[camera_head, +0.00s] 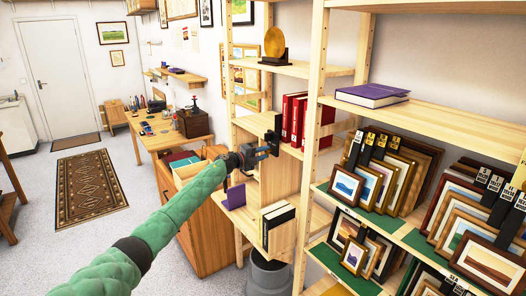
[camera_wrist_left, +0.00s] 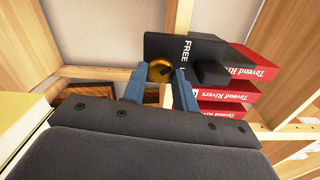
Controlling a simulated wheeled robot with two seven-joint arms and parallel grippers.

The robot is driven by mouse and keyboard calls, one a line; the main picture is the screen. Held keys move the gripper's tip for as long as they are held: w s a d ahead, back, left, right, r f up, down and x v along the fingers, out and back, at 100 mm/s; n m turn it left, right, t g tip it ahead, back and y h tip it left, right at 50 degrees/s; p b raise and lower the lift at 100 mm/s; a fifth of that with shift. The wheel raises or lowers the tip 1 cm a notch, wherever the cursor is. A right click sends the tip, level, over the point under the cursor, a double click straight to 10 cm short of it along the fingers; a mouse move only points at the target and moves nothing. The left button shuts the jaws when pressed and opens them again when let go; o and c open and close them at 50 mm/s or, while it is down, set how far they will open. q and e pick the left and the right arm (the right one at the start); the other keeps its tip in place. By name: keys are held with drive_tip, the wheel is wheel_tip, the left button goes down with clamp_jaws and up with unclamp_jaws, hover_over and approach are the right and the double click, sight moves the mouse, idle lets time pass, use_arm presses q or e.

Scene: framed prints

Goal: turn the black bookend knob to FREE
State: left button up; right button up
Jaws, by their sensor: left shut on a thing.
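The black bookend (camera_head: 270,124) stands on the middle shelf at the left end of the red books. In the left wrist view the black bookend (camera_wrist_left: 215,55) shows white lettering that reads FREE. A round brass-coloured piece (camera_wrist_left: 161,71), seemingly the knob, shows between my left fingertips and is partly hidden by them. My left gripper (camera_head: 268,151) reaches in at the bookend's front; in the wrist view its blue fingers (camera_wrist_left: 163,80) are shut on the knob. The knob's pointer cannot be made out. My right gripper is not in view.
Red books (camera_head: 291,118) stand right behind the bookend. Wooden uprights (camera_head: 312,90) and a shelf above hem the space in. A gold disc ornament (camera_head: 274,43) stands on the upper shelf. Dark books (camera_head: 277,216) and a purple item (camera_head: 236,197) are below my gripper.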

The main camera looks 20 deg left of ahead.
use_arm(q)
drive_tip(key=shift+n+p, duration=0.45)
drive_tip(key=shift+n, duration=0.45)
drive_tip(key=shift+f, duration=0.1)
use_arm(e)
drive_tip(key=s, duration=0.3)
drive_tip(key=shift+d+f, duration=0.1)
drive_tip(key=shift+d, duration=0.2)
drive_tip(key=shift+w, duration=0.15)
use_arm(q)
drive_tip(key=o, duration=1)
drive_tip(key=shift+c, duration=0.2)
drive_tip(key=shift+s+a, duration=0.1)
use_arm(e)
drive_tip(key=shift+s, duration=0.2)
use_arm(q)
drive_tip(key=shift+s+a, duration=0.15)
drive_tip(key=b+v, duration=0.3)
drive_tip(key=v, duration=0.4)
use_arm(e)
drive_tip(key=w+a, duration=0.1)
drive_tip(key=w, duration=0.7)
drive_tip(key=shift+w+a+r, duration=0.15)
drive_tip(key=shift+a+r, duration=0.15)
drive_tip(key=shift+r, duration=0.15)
